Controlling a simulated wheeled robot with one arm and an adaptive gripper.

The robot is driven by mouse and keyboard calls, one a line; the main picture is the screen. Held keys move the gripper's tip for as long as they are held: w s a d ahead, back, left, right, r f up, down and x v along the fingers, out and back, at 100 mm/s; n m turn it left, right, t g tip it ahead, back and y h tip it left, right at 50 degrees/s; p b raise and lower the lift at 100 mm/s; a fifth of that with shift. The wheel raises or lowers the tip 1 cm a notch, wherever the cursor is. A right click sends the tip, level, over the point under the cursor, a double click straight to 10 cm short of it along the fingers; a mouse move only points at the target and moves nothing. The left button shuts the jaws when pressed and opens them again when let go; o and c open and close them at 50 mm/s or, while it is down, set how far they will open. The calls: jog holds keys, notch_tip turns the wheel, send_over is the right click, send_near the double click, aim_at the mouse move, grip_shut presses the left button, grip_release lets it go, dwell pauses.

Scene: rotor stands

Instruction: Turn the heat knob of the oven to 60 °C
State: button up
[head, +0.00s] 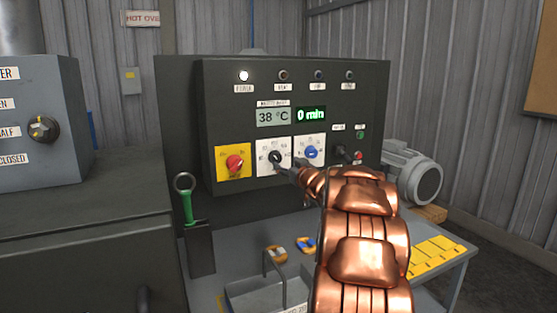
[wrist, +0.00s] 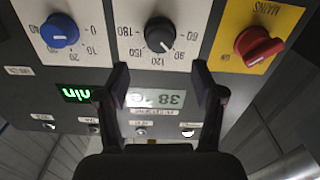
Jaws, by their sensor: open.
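The heat knob (head: 275,157) is a small black knob on a white dial plate in the middle of the oven's panel. In the wrist view the knob (wrist: 159,34) appears upside down, with 60 to 180 printed around it; I cannot read its pointer setting with certainty. The temperature display (head: 273,117) reads 38 °C. My gripper (head: 285,166) is close to the knob in the head view, which it partly covers. In the wrist view my gripper (wrist: 158,82) has its fingers spread wide, with nothing between them; the knob lies beyond the fingertips.
The red mains switch (head: 234,163) on yellow and the blue timer knob (head: 311,152) flank the heat knob closely. The timer display (head: 311,114) reads 0 min. A green-handled tool (head: 187,205) stands in a holder at the left. A grey motor (head: 412,172) sits at the right.

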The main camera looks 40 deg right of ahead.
aim_at(276, 158)
jog(key=p+x, duration=0.1)
jog(key=x, duration=0.5)
jog(key=shift+w+d+p, duration=0.2)
jog(key=shift+w+p, duration=0.15)
jog(key=shift+w, duration=0.25)
jog(key=shift+c, duration=0.3)
jog(key=c, duration=1.1)
jog(key=n+b, duration=0.2)
jog(key=n, duration=0.2)
jog(key=shift+f+n, duration=0.15)
jog(key=shift+n, duration=0.15)
jog(key=shift+a+n+b, duration=0.15)
jog(key=shift+n+b, duration=0.9)
jog(key=shift+n, duration=1.15)
